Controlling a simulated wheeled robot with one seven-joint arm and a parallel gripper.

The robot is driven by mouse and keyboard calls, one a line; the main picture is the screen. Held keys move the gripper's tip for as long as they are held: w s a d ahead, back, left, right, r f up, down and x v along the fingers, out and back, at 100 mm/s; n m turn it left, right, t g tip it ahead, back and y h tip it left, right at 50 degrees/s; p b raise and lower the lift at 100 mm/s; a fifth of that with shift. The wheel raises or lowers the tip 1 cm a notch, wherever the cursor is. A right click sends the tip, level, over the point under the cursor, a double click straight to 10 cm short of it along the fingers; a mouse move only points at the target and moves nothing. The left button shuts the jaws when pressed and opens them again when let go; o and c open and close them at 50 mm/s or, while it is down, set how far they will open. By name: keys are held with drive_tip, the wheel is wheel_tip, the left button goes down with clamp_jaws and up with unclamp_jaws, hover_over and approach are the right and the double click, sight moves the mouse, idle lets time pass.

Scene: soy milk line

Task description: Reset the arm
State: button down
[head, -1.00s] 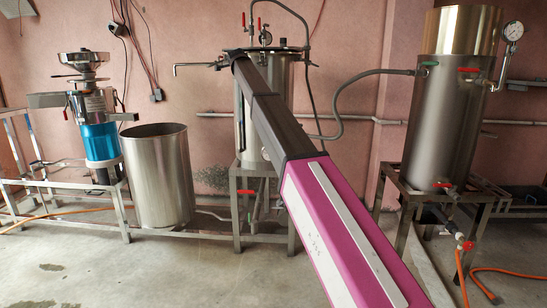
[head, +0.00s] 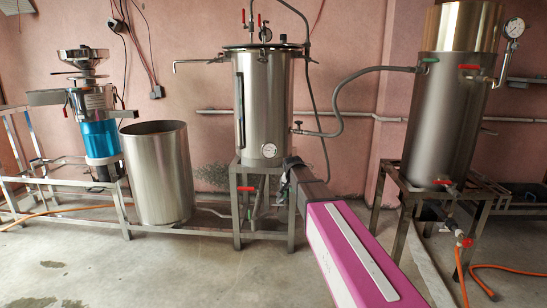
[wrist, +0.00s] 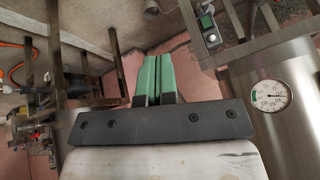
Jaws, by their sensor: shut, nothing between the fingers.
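My gripper (wrist: 159,78) shows in the wrist view with its two green fingers side by side, shut and empty. In the head view my purple arm reaches up from the bottom. Its dark end is in front of the middle tank's stand, to the right of that stand's red valve handle. The fingers cannot be made out clearly there. The middle steel tank (head: 265,105) has a round dial (head: 268,150) low on its front. That dial also shows in the wrist view (wrist: 268,96), to the right of my fingers and apart from them.
A steel tank (head: 445,120) stands on a metal frame at the right, with an orange hose (head: 510,271) on the floor. A steel barrel (head: 157,175) and a grinder with a blue body (head: 98,137) stand at the left. The floor in front is open.

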drive_tip(key=s+d+f+n+g, duration=0.1)
drive_tip(key=s+f, duration=0.4)
drive_tip(key=s, duration=0.5)
drive_tip(key=s+d+f+n+g, duration=0.2)
drive_tip(key=s+d+f, duration=0.3)
drive_tip(key=s, duration=0.6)
drive_tip(key=s+d+f+n+g+y, duration=0.1)
drive_tip(key=s+d+f+n+g, duration=0.1)
drive_tip(key=s+f, duration=0.5)
drive_tip(key=s+d+g, duration=0.1)
drive_tip(key=s, duration=0.3)
drive_tip(key=shift+d+f, duration=0.25)
drive_tip(key=shift+d, duration=0.1)
